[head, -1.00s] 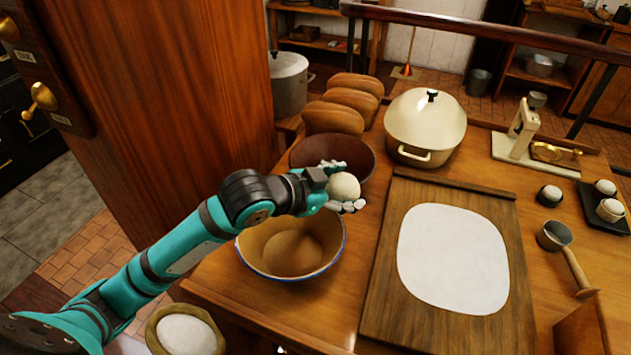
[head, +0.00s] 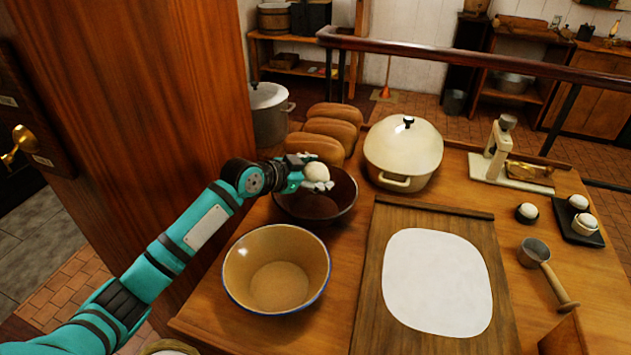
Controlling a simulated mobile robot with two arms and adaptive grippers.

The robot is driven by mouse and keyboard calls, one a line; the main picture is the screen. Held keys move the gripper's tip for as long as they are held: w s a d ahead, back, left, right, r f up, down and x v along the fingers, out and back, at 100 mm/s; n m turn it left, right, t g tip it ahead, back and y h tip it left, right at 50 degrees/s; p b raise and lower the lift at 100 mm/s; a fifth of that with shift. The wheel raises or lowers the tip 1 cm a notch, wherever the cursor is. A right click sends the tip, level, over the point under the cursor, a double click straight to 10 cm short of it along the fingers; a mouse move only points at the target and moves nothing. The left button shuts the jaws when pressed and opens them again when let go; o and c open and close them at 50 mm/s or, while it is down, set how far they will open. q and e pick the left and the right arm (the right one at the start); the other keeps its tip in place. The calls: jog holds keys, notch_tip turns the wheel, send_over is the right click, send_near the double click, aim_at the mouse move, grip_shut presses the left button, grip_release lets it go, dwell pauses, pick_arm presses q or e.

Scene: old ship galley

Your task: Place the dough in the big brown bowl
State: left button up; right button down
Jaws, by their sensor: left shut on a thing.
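My left gripper (head: 312,173) is shut on the dough (head: 317,172), a pale round ball. It holds the dough above the far side of a dark brown bowl (head: 318,209), which looks empty where it shows. The arm and gripper hide part of that bowl's rim. A larger tan bowl (head: 277,269) with a blue rim stands nearer, in front of the dark bowl, and is empty. My right gripper is not in view.
Loaves (head: 325,130) lie behind the dark bowl. A cream lidded pot (head: 403,155) stands to its right. A wooden board (head: 373,280) with a white sheet (head: 437,282) fills the table's middle. A ladle (head: 548,270) and a scale (head: 497,155) are at right.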

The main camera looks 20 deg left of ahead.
pick_arm(q)
notch_tip(320, 180, down, 2)
jog(key=shift+s+f+p, duration=0.1)
jog(key=shift+f+p, duration=0.05)
jog(key=shift+p, duration=0.15)
jog(key=shift+f, duration=0.3)
jog(key=shift+f+b, duration=0.5)
jog(key=shift+b, duration=0.05)
jog(key=o, duration=1.3)
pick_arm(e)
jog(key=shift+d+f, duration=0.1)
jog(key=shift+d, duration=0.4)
pick_arm(q)
jog(key=shift+r, duration=0.1)
